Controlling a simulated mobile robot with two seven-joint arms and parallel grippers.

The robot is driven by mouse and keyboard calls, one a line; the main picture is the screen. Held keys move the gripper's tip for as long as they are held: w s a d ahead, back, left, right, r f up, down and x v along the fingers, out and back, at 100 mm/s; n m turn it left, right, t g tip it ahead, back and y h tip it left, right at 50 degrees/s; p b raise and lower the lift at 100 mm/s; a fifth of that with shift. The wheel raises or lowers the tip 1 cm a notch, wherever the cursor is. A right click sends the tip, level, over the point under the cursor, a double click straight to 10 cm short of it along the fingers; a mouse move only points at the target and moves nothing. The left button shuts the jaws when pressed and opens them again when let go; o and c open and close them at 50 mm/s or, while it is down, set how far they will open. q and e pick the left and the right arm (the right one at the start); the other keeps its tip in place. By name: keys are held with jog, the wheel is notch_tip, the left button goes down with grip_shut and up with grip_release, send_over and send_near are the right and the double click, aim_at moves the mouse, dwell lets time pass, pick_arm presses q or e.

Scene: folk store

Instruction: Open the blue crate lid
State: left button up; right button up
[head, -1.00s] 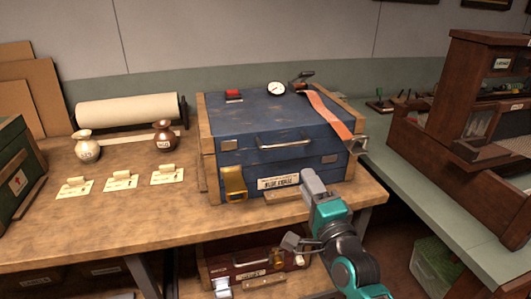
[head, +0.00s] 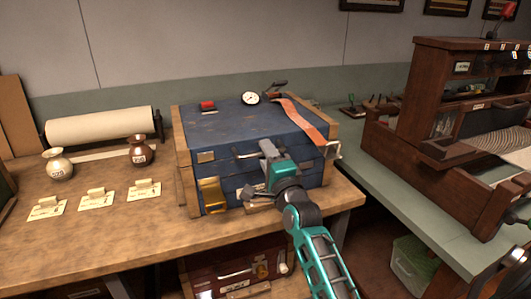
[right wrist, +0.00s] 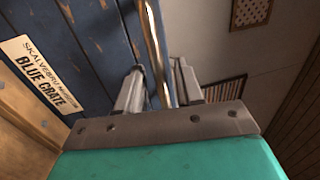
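The blue crate (head: 225,128) stands on the wooden bench with its lid down. A metal handle (head: 247,155) is on its front, partly hidden by my right gripper; in the right wrist view the handle (right wrist: 154,45) is a bar running between the two fingers. My right gripper (head: 269,150) is at the crate's front, its fingers apart on either side of the bar; contact is unclear. A brass latch (head: 211,194) is at the front left. An orange strap (head: 301,120) lies over the lid's right side. The label (right wrist: 42,75) reads "BLUE CRATE". My left gripper is out of view.
A red button (head: 207,106) and a round gauge (head: 250,98) sit on the lid. Two small vases (head: 58,165) (head: 138,152) and several cards stand left of the crate, before a paper roll (head: 98,126). A dark red case (head: 240,275) is below the bench.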

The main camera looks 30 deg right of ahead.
jog(key=shift+w+d+r, duration=0.1)
jog(key=shift+w+d, duration=0.05)
jog(key=shift+w, duration=0.4)
grip_shut()
